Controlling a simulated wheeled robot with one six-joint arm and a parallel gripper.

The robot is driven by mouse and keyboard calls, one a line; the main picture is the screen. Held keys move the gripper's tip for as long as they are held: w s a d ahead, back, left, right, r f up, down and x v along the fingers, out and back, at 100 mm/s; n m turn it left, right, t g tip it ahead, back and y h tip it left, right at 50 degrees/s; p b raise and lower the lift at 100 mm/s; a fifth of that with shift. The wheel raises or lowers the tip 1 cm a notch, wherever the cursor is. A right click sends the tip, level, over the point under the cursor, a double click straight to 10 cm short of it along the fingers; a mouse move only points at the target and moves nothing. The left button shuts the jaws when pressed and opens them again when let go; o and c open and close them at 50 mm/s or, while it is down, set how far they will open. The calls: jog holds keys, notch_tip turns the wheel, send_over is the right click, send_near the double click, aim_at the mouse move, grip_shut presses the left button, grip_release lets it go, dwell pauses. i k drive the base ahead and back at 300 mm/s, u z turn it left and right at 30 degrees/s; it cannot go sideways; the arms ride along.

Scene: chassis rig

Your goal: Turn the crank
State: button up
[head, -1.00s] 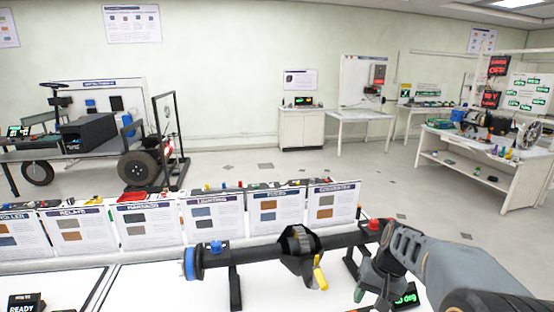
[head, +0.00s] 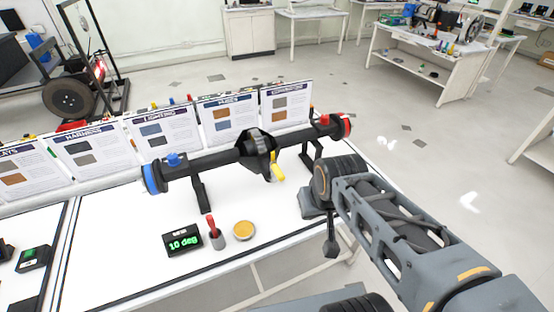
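A horizontal black shaft assembly stands on black supports on the white bench, with a blue left end and a red right end. At its middle is a dark round hub (head: 256,146). A short yellow handle (head: 277,172) sticks out below the hub, tilted down to the right; I take this as the crank. A small black display (head: 183,241) in front reads "10 deg" in green. My gripper (head: 325,228) is right of and nearer than the yellow handle, apart from it, over the bench's right edge. My arm comes in from the lower right. The finger gap is not clear.
A row of upright label cards (head: 165,131) runs behind the shaft. Open floor lies to the right, with another workbench (head: 428,58) farther back.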

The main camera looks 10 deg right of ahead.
aim_at(276, 174)
jog(key=z, duration=1.3)
jog(key=k, duration=0.6)
jog(key=u, duration=1.5)
